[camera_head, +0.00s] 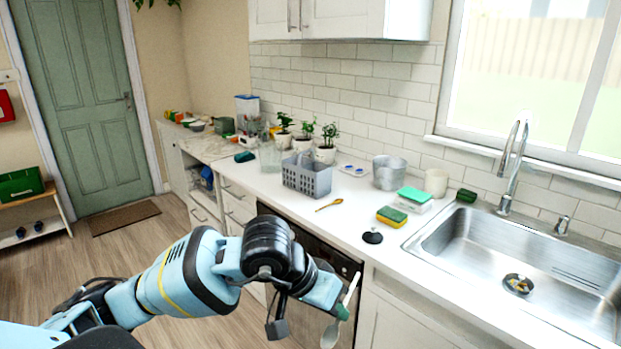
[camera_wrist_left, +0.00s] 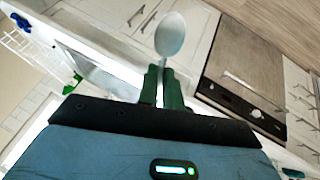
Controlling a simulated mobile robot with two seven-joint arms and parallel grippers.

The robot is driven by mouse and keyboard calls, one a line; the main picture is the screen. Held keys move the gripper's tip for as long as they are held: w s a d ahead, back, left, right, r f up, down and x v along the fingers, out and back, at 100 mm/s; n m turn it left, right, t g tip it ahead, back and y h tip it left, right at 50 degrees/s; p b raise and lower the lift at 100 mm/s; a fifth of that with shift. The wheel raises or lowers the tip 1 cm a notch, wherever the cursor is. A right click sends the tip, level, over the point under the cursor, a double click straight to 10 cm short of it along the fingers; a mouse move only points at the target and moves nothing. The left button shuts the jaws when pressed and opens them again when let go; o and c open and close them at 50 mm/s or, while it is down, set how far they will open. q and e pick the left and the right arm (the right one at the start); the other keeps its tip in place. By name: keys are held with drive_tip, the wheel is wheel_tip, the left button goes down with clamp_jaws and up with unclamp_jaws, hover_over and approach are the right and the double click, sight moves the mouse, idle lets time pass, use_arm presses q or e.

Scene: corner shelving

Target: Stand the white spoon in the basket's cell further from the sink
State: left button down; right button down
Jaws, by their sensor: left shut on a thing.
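My left gripper (camera_head: 338,308) is in front of the counter, over the floor side. It is shut on the white spoon (camera_head: 330,335), whose bowl hangs down and whose handle points up past the fingers. In the left wrist view the spoon (camera_wrist_left: 169,35) sticks out between the closed fingers (camera_wrist_left: 162,88), bowl outward. The grey basket (camera_head: 306,178) stands upright on the counter, left of the sink (camera_head: 530,262) and well away from the gripper. Its cells are open at the top, and their insides are mostly hidden. My right gripper is not in view.
A golden spoon (camera_head: 330,205) lies before the basket. A black stopper (camera_head: 372,236), a sponge (camera_head: 392,216) and a metal pot (camera_head: 388,172) are to its right. Potted plants (camera_head: 325,150) stand close behind it. The counter front between basket and stopper is mostly clear.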

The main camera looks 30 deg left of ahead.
sight(336, 331)
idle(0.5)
use_arm(q)
drive_tip(key=shift+s, duration=1.75)
drive_tip(key=shift+w, duration=0.15)
